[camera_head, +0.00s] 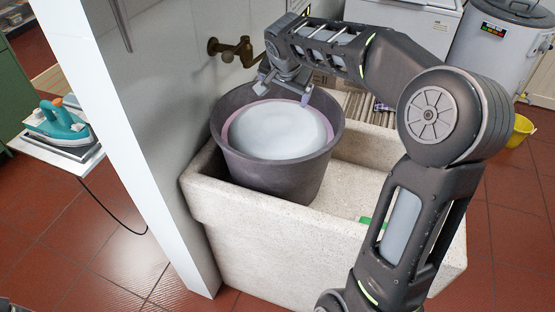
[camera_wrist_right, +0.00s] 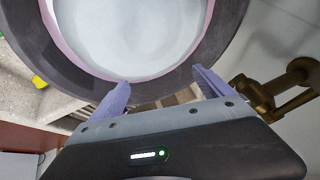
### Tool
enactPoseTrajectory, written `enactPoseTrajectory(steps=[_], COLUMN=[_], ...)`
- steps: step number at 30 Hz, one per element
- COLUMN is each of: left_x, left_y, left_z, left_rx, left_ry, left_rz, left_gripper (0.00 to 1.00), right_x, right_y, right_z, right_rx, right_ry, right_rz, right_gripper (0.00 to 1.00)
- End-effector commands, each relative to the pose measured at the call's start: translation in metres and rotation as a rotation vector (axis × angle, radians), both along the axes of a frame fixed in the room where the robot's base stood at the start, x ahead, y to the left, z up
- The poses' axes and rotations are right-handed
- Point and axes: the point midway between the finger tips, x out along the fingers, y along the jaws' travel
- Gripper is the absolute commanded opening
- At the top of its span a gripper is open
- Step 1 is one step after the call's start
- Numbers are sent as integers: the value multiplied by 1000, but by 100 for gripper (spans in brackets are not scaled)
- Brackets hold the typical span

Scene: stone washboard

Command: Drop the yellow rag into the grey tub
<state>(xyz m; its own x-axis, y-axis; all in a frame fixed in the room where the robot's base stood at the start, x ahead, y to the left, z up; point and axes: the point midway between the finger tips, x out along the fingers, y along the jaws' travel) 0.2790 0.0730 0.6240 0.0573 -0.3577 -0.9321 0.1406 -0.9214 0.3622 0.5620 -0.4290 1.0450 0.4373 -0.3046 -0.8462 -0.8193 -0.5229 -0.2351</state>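The grey tub (camera_head: 270,172) stands upright in the left part of the stone sink, filled with a smooth whitish surface edged in pink. My right gripper (camera_head: 284,92) is over the tub's far rim, its fingers apart with nothing between them. In the right wrist view the open fingers (camera_wrist_right: 160,88) overlap the dark rim of the tub (camera_wrist_right: 233,48). I cannot make out a yellow rag. A small yellow-green patch (camera_wrist_right: 39,82) shows at the left of the wrist view; I cannot tell what it is. My left gripper is out of view.
A brass tap (camera_head: 232,50) sticks out of the wall close to the gripper. The stone sink (camera_head: 240,225) holds a small green item (camera_head: 366,221). A yellow bucket (camera_head: 519,131) stands on the floor at right; an iron (camera_head: 57,122) rests at left.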

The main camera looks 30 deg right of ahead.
Motion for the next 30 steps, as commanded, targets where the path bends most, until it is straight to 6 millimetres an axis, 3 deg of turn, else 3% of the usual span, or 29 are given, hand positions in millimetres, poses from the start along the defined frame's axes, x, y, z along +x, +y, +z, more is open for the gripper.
enactPoseTrajectory(steps=[3, 14, 25, 30], left_x=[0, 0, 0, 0], left_y=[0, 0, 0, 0], left_z=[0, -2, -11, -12], left_rx=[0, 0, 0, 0], left_ry=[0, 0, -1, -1], left_rz=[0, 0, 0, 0], left_gripper=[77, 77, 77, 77], right_x=[0, -3, -27, -33], right_y=[0, 2, 19, 24], right_z=[0, 5, 53, 65], right_rx=[0, -1, -1, 0], right_ry=[0, 0, -3, -1], right_rz=[0, -1, -1, 0], right_gripper=[100, 100, 100, 100])
